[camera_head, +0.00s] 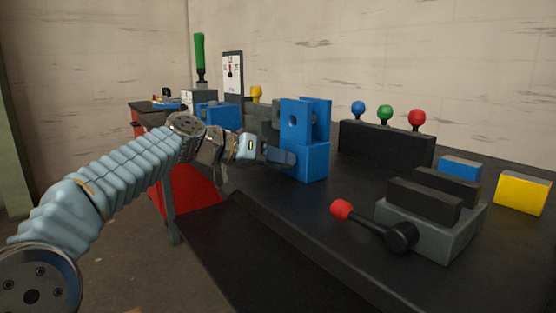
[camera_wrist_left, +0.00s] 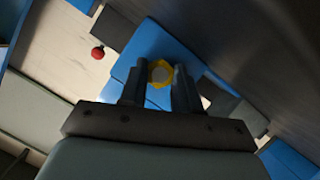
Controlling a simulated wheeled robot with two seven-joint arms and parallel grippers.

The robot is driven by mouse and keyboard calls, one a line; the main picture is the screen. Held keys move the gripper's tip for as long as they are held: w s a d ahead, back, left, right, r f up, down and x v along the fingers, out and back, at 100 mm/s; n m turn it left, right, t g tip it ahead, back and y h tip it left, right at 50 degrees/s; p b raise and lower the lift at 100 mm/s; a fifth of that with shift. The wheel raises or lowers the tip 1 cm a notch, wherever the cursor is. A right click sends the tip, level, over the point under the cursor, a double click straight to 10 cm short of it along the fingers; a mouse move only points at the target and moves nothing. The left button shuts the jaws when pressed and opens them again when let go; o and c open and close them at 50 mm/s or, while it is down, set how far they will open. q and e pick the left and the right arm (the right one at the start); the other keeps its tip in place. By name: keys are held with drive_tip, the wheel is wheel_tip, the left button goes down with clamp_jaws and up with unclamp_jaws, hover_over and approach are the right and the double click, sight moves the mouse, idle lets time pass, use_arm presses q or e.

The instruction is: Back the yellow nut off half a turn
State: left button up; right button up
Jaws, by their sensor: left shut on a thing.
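The yellow nut (camera_wrist_left: 160,73) shows in the left wrist view, six-sided with a grey centre. It sits against a blue block (camera_wrist_left: 178,48). My left gripper (camera_wrist_left: 159,84) has one finger on each side of the nut and is shut on it. In the head view my left gripper (camera_head: 279,154) reaches from the left to the side of the upright blue block (camera_head: 308,162), which has a slot at its top and a round hole. The nut is hidden in the head view. My right gripper is in neither view.
A grey vise (camera_head: 440,228) with a red-knobbed handle (camera_head: 341,210) stands at the front right of the dark bench. A yellow block (camera_head: 522,193) and a blue block (camera_head: 460,168) lie behind it. Blue, green and red knobs top a black box (camera_head: 385,147) at the back.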

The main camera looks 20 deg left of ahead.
use_arm(q)
drive_tip(key=shift+n, duration=0.3)
idle(0.4)
drive_tip(key=o, duration=1.1)
drive_tip(key=shift+c, duration=0.2)
drive_tip(key=v, duration=1.3)
drive_tip(key=shift+s+a, duration=0.2)
drive_tip(key=shift+a, duration=0.2)
